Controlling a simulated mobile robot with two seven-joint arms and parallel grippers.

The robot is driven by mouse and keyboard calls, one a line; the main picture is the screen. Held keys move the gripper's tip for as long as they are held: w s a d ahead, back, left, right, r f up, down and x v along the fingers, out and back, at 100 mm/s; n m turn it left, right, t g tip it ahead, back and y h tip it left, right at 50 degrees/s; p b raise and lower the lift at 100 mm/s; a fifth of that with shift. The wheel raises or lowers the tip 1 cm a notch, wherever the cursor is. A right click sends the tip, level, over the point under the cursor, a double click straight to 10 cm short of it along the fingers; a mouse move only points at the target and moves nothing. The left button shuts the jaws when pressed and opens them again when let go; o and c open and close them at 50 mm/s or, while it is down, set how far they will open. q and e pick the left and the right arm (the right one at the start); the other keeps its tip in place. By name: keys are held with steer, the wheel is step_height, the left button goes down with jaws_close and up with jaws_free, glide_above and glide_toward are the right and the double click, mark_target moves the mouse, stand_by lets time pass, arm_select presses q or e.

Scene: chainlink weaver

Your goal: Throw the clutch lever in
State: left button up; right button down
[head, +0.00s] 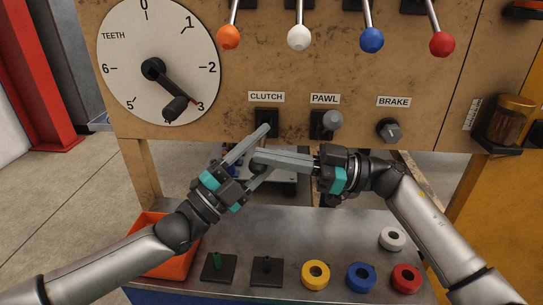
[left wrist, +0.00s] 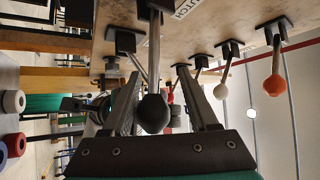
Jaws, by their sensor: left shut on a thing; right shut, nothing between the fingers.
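The clutch lever is under the CLUTCH label, its dark mount (head: 265,118) on the tan panel. In the left wrist view its rod and black ball knob (left wrist: 153,113) hang between my left fingers. My left gripper (head: 268,147) reaches up from the lower left and is shut on the clutch lever, one finger on each side of the knob. My right gripper (head: 258,157) comes from the right, shut and empty, its tips close to the left fingers. In the head view the fingers partly hide the lever, so its exact tilt is hard to tell.
The pawl lever (head: 333,120) and brake knob (head: 389,130) are to the right. Orange (head: 228,37), white (head: 299,38), blue (head: 372,40) and red (head: 442,43) knobs hang above. A teeth dial (head: 158,30) is upper left. Coloured rings and an orange bin (head: 150,226) are below.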

arm_select(q)
steer(key=v, duration=1)
steer(key=s+d+f+n+g+y, duration=0.1)
steer(key=s+d+f+n+y, duration=0.3)
steer(key=s+d+f+n, duration=0.55)
steer(key=s+f+n+g+y, duration=0.4)
steer(key=s+f+n+y, duration=0.15)
steer(key=f+n, duration=0.5)
steer(key=a+g+y+p, duration=0.2)
steer(key=a+y, duration=0.3)
steer(key=a, duration=0.4)
steer(key=shift+s+f+g, duration=0.25)
steer(key=shift+s+g, duration=0.05)
arm_select(e)
steer(key=shift+s+f, duration=0.1)
steer(key=shift+f, duration=0.1)
steer(key=shift+d, duration=0.1)
